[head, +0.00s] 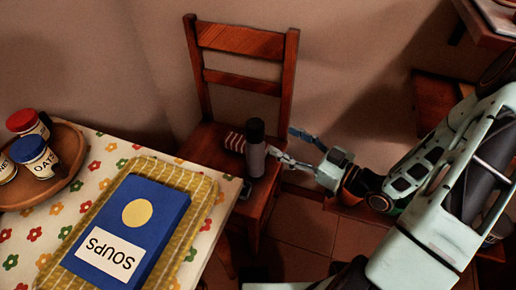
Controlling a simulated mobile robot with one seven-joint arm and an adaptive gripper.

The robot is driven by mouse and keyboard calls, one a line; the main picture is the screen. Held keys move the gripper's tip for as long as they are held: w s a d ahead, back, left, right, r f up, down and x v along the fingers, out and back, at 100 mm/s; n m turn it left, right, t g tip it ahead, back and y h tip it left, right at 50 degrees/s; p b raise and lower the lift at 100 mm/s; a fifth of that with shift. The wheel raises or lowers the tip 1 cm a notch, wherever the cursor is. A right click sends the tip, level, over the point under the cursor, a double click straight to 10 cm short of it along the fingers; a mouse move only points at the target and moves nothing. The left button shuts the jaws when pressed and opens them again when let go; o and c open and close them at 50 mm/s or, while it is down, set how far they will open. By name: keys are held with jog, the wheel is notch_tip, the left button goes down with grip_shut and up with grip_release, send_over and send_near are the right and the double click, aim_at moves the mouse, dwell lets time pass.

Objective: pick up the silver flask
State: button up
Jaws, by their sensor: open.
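The silver flask (255,158), a grey cylinder with a black cap, stands upright on the seat of a wooden chair (247,40). My gripper (280,141) reaches in from the right at about the flask's height. Its fingers are spread apart and empty. The near fingertip ends close to the flask's right side; I cannot tell whether it touches. The far fingertip is to the right of the cap, farther back.
A red-and-white striped thing (235,142) lies behind the flask, left of it. A small dark item (246,191) is at the seat's front. The table (108,152) at left holds a blue soups book (160,205) and a wooden tray (66,137) with several jars.

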aim_at(255, 125)
jog(key=shift+y, duration=0.3)
jog(key=x, duration=0.2)
jog(key=b+x, duration=0.1)
jog(key=x, duration=0.2)
jog(key=shift+s+a+r, duration=0.15)
jog(key=shift+a+r, duration=0.05)
jog(key=shift+a, duration=0.25)
jog(key=x, duration=0.1)
jog(key=b+x, duration=0.1)
jog(key=x, duration=0.3)
jog(key=shift+s+a+r+b, duration=0.15)
jog(key=shift+r+b, duration=0.15)
jog(key=shift+r, duration=0.05)
jog(key=shift+c, duration=0.4)
grip_shut()
